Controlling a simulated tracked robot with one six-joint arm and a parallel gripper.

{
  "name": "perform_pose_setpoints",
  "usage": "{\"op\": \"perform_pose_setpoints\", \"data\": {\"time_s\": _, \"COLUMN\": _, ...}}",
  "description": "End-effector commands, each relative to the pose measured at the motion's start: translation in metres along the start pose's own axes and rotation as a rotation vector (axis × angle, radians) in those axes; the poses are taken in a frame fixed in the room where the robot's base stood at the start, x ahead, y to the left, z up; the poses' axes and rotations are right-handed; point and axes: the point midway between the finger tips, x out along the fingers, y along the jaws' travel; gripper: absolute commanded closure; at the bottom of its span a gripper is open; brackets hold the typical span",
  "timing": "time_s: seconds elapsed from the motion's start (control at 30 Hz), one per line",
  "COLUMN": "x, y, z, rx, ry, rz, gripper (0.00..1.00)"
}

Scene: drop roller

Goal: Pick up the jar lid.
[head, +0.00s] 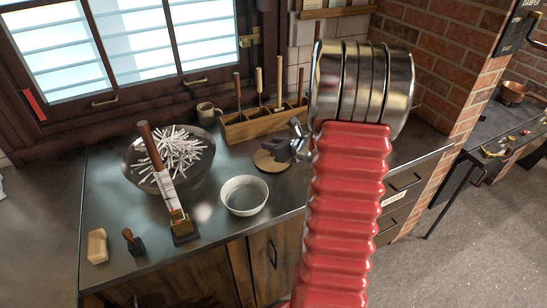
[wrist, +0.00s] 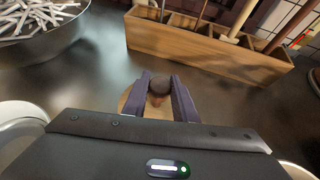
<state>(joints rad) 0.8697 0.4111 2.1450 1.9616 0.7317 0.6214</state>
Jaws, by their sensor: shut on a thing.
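The jar lid (head: 264,162) is a round, tan disc at the middle of the dark counter in the head view. In the wrist view its brown knob (wrist: 159,86) stands between the two dark purple fingers. My gripper (head: 274,150) comes from the right and is shut on the lid by the knob. The gripper (wrist: 160,90) hides much of the disc in the wrist view. The lid is at or very near the counter top; I cannot tell whether it touches.
A white bowl (head: 244,205) stands in front of the lid. A wooden rack (head: 250,127) with several tools stands behind it. A large metal bowl (head: 133,178) of white sticks is at left, with a handled tool (head: 163,178) leaning across it. A mug (head: 205,113) stands behind.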

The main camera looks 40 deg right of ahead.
Motion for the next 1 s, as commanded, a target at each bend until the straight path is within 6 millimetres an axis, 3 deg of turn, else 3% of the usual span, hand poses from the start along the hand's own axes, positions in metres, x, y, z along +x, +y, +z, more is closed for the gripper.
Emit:
{"op": "perform_pose_setpoints", "data": {"time_s": 0.47, "x": -0.003, "y": 0.0, "z": 0.006, "rx": -0.002, "ry": -0.001, "rz": 0.0, "gripper": 1.0}}
{"op": "perform_pose_setpoints", "data": {"time_s": 1.0, "x": -0.041, "y": 0.0, "z": 0.076, "rx": -0.003, "ry": -0.003, "rz": -0.001, "gripper": 1.0}}
